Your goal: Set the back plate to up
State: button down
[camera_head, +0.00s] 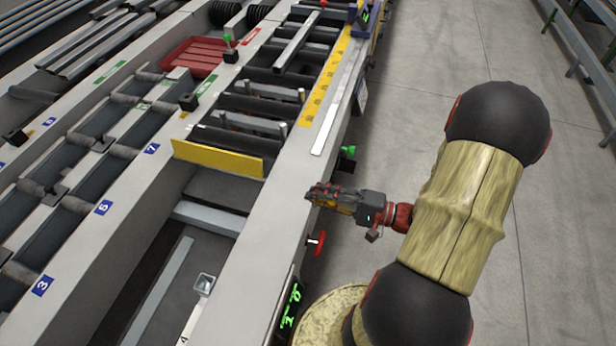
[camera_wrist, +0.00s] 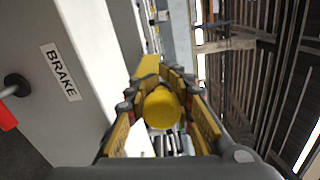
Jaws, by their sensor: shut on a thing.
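The back plate (camera_head: 218,158) is a yellow plate across the runout channel in the head view; it stands up from the table, tilted. My gripper (camera_head: 318,194) is at the table's right side, beside the edge and below the plate in the picture. In the wrist view my gripper (camera_wrist: 162,100) is shut on a round yellow knob (camera_wrist: 162,108) between its fingers. The knob is hidden by my gripper in the head view, and what it is joined to cannot be told.
A red handle (camera_head: 316,242) sits on the table side close to my gripper; a BRAKE label (camera_wrist: 60,72) and red lever (camera_wrist: 8,116) show in the wrist view. A green knob (camera_head: 347,152) is farther along. A green-lit display (camera_head: 290,304) is nearer.

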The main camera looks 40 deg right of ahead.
jog(key=shift+s+a+f+n+b, duration=0.45)
jog(key=shift+f+n, duration=0.2)
jog(key=shift+n, duration=0.25)
jog(key=c, duration=1.5)
grip_release()
jog(key=v, duration=1.2)
